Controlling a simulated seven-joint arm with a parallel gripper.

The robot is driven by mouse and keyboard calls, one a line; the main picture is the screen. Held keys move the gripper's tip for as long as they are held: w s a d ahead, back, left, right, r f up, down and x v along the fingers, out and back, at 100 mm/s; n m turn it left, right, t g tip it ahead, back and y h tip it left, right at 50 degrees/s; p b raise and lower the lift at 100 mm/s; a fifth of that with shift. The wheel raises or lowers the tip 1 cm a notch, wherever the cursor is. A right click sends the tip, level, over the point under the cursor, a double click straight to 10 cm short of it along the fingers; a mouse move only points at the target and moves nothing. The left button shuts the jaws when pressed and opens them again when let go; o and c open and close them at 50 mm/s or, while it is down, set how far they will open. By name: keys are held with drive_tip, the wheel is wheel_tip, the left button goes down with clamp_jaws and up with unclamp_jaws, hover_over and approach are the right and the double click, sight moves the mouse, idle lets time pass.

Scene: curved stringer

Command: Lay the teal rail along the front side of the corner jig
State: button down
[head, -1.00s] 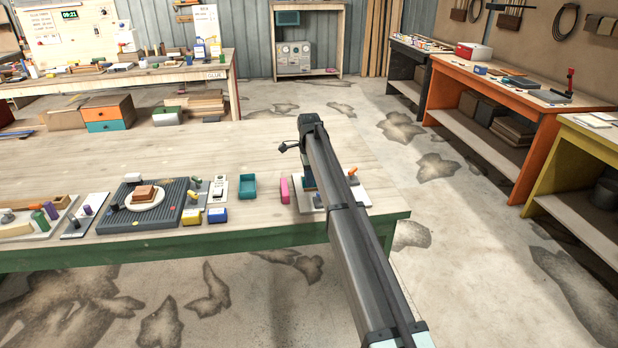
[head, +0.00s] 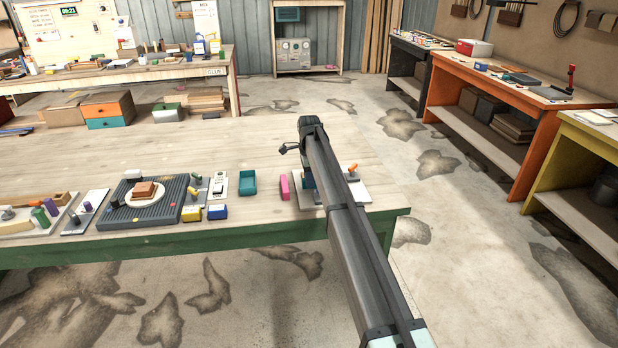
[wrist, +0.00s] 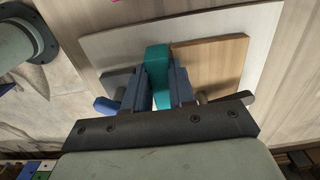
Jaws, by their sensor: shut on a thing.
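My gripper (wrist: 166,92) is shut on the teal rail (wrist: 157,66) in the wrist view. The rail's far end sticks out beyond the fingers, and the rest is hidden between them. The corner jig's pale board (wrist: 260,45) lies below, with a wooden block (wrist: 212,62) on it. The rail appears right beside the block's left edge; I cannot tell whether it touches the block or rests on the board. In the head view my arm covers the gripper and rail, and part of the board (head: 378,194) shows to its right.
A dark block (wrist: 113,83) and a blue cylinder (wrist: 106,106) are left of the fingers. A pink block (head: 284,187) and teal tray (head: 248,182) are left of my arm.

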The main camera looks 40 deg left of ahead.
drive_tip(key=shift+f, duration=0.65)
drive_tip(key=c, duration=1)
unclamp_jaws()
drive_tip(key=shift+o, duration=0.7)
drive_tip(key=shift+w+a, duration=0.1)
wheel_tip(320, 180, up, 14)
